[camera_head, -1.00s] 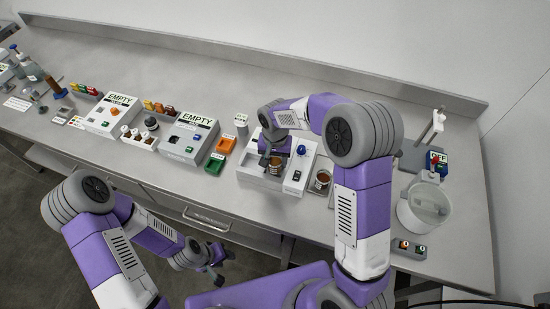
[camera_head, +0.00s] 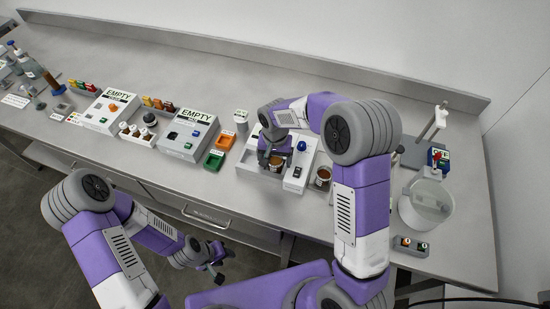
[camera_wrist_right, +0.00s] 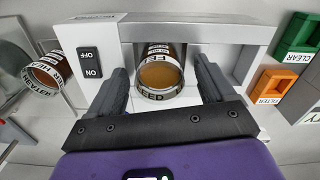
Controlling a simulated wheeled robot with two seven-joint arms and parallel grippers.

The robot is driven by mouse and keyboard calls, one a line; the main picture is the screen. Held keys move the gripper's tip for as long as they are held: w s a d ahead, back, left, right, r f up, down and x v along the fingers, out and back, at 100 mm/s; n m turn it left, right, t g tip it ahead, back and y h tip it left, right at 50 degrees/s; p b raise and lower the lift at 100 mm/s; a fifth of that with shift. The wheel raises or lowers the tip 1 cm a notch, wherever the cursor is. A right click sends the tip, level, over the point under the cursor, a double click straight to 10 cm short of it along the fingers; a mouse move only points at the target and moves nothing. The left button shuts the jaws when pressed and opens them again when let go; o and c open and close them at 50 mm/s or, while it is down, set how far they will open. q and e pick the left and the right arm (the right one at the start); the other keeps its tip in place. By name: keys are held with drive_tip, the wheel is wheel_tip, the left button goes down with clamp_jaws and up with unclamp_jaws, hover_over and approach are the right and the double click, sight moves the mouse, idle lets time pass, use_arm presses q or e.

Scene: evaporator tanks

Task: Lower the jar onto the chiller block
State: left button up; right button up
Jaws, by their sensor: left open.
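The amber jar with a FEED label (camera_wrist_right: 160,78) stands in the bay of the white chiller block (camera_wrist_right: 100,35), which has an ON/OFF switch. In the head view, the block (camera_head: 299,158) is right of centre and the jar (camera_head: 276,163) shows below my right gripper (camera_head: 272,158). In the right wrist view, the fingers of my right gripper (camera_wrist_right: 162,88) are on both sides of the jar, with a visible gap on each side. The jar's underside is hidden. My left gripper (camera_head: 214,272) is open and empty, low in front of the bench.
A second amber jar (camera_head: 322,177) stands right of the block; it also shows in the wrist view (camera_wrist_right: 48,70). Green (camera_head: 214,160) and orange (camera_head: 225,141) trays lie to the left. The bench front is clear.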

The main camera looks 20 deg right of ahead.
wheel_tip(320, 180, up, 8)
drive_tip(key=shift+f+p, duration=0.2)
drive_tip(key=shift+p, duration=0.25)
idle(0.3)
